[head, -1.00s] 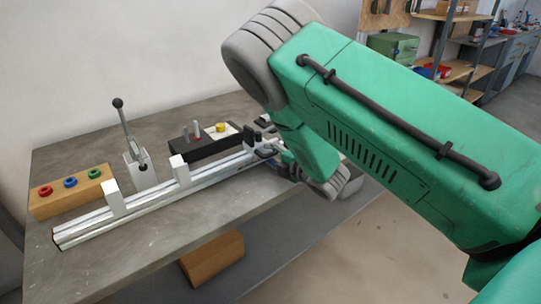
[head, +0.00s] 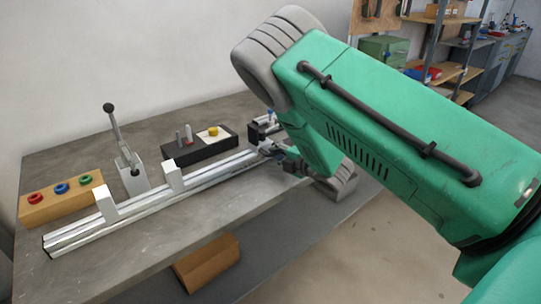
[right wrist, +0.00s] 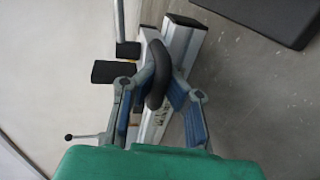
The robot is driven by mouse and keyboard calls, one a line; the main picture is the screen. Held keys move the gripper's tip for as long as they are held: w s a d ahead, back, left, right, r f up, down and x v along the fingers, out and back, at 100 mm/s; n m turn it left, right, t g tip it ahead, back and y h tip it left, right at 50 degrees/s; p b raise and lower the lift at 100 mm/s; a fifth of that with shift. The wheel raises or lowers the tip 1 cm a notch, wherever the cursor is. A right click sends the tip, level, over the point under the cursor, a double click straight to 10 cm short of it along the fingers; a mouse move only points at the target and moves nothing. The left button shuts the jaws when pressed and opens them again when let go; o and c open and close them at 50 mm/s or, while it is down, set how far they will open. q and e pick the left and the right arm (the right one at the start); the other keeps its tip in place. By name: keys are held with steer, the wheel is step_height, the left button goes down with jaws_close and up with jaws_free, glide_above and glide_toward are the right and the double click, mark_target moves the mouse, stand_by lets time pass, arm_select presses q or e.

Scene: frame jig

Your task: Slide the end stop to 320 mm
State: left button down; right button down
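A pale metal rail (head: 150,210) lies along the bench, with two white upright blocks, one near its left end (head: 106,204) and one near its middle (head: 174,177). My right gripper (head: 287,161) is at the rail's right end, partly hidden by my arm. In the right wrist view, its blue-padded fingers (right wrist: 157,108) stand apart on either side of the rail (right wrist: 181,48). A dark curved handle (right wrist: 158,75) rises between them, with gaps showing. I cannot tell whether it belongs to the end stop. Any scale marks are unreadable. My left gripper is out of view.
A wooden block with red, blue and green rings (head: 62,205) and a lever clamp (head: 135,172) stand behind the rail. A black tray (head: 200,147) with a yellow piece lies further right. The bench in front of the rail is clear.

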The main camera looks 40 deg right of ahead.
steer(key=c, duration=1.6)
jaws_free()
steer(key=shift+s+f, duration=0.15)
steer(key=shift+o, duration=0.2)
steer(key=shift+a, duration=0.1)
steer(key=v, duration=1.2)
steer(key=s+a+f+m+g+h, duration=0.1)
steer(key=s+a+f+m+g, duration=0.1)
steer(key=s+f+m+g, duration=0.5)
steer(key=s+a+f+m+h, duration=0.1)
steer(key=s+a+f+m, duration=0.3)
steer(key=f, duration=0.6)
steer(key=s+a+f+m+g, duration=0.3)
steer(key=s+a+g, duration=0.1)
steer(key=s, duration=0.4)
steer(key=s+a+f+m+g+y, duration=0.1)
steer(key=s+a+f+m+g, duration=0.2)
steer(key=s, duration=0.6)
steer(key=shift+a+f+m+g, duration=0.2)
steer(key=shift+a+m+g, duration=0.2)
steer(key=shift+a+m, duration=0.25)
